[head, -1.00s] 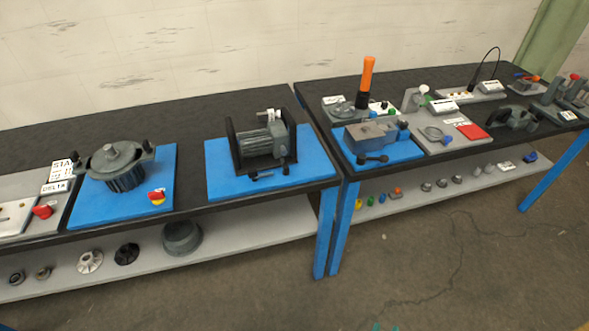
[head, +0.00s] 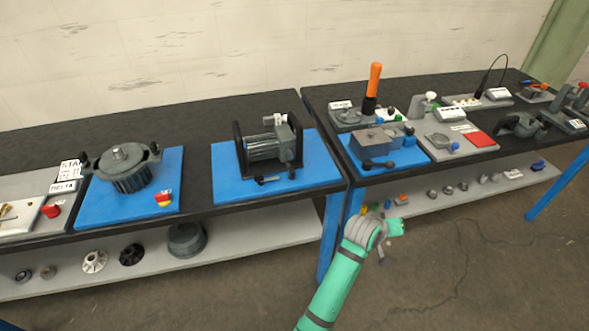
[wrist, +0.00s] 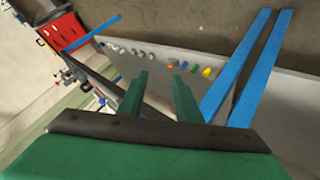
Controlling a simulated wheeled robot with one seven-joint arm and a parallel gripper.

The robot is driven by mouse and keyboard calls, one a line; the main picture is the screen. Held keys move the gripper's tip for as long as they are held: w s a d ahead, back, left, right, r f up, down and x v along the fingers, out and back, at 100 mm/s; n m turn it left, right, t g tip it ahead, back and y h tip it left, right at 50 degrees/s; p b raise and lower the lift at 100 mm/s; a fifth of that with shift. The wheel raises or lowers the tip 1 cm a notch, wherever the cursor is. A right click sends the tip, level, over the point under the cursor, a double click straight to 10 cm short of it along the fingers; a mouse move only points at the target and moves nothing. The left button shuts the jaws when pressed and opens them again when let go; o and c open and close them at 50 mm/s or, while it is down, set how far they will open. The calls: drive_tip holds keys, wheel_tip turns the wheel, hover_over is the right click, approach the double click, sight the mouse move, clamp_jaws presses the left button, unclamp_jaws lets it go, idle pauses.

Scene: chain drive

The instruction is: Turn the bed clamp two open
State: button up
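My green arm reaches in from the bottom, with my gripper (head: 394,229) in front of the right bench's lower shelf. In the wrist view my gripper (wrist: 161,78) shows two green fingers apart with nothing between them. A motor (head: 268,144) sits between black plates on the middle blue base (head: 312,178), with a small black lever (head: 268,181) in front. On the right blue base (head: 412,160), a grey block (head: 368,141) has a black lever (head: 378,164) in front. I cannot tell which lever is bed clamp two. My gripper touches neither.
The left blue base (head: 95,212) holds a round grey motor (head: 128,172) and a red knob. The lower shelf (head: 440,198) carries small parts. The floor to the right is clear.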

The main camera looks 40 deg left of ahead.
drive_tip(key=w+a+r+g+y, duration=0.1)
drive_tip(key=w+a+r, duration=0.1)
drive_tip(key=a+r, duration=0.35)
drive_tip(key=n+g+y, duration=0.3)
drive_tip(key=g+y, duration=0.2)
drive_tip(key=g, duration=0.1)
approach(292, 170)
drive_tip(key=x, duration=0.8)
drive_tip(key=shift+a+f, duration=0.1)
drive_tip(key=shift+f, duration=0.25)
drive_tip(key=shift+w, duration=0.1)
clamp_jaws()
